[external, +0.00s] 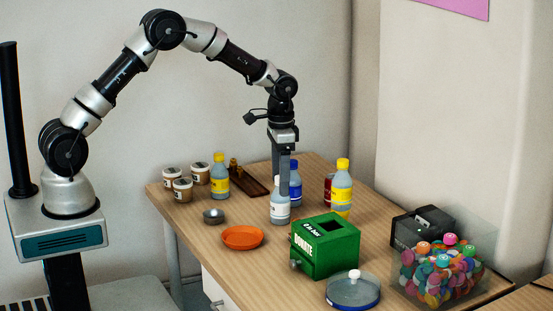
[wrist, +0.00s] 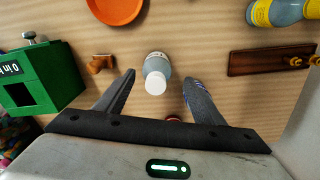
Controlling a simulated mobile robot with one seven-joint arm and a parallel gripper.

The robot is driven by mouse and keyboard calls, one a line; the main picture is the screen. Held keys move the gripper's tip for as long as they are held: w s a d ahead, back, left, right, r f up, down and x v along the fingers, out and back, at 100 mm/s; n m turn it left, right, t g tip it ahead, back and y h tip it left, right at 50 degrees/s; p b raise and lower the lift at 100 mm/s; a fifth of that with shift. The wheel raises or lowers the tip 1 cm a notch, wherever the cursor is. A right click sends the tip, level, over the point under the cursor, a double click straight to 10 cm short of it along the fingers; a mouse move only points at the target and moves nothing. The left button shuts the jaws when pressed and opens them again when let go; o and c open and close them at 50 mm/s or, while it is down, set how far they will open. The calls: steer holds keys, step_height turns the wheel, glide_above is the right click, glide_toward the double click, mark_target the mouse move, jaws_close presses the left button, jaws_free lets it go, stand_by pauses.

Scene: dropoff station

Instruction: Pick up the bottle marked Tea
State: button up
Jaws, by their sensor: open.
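Several bottles stand on the wooden table; I cannot read which is marked Tea. A white-capped bottle with a white label (external: 280,208) stands upright below my gripper (external: 284,188). In the wrist view this bottle (wrist: 157,70) shows between the fingertips of my gripper (wrist: 159,78), with gaps on both sides. My gripper is open, pointing down, and empty. A bottle with a blue label (external: 295,184) stands just behind, partly hidden by my fingers. Yellow-labelled bottles stand at the left (external: 220,180) and at the right (external: 342,188).
A green donation box (external: 328,248) and an orange bowl (external: 242,237) stand in front. A red item (external: 328,184) stands beside the right yellow-labelled bottle.

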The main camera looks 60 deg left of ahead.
mark_target(280, 200)
steer(key=f, duration=0.3)
steer(key=f+b, duration=0.1)
steer(key=f, duration=0.1)
steer(key=shift+s+d, duration=0.1)
steer(key=shift+d, duration=0.2)
steer(key=shift+r, duration=0.1)
steer(key=shift+c, duration=0.5)
steer(key=c, duration=1)
steer(key=shift+c, duration=0.2)
steer(key=shift+r, duration=0.1)
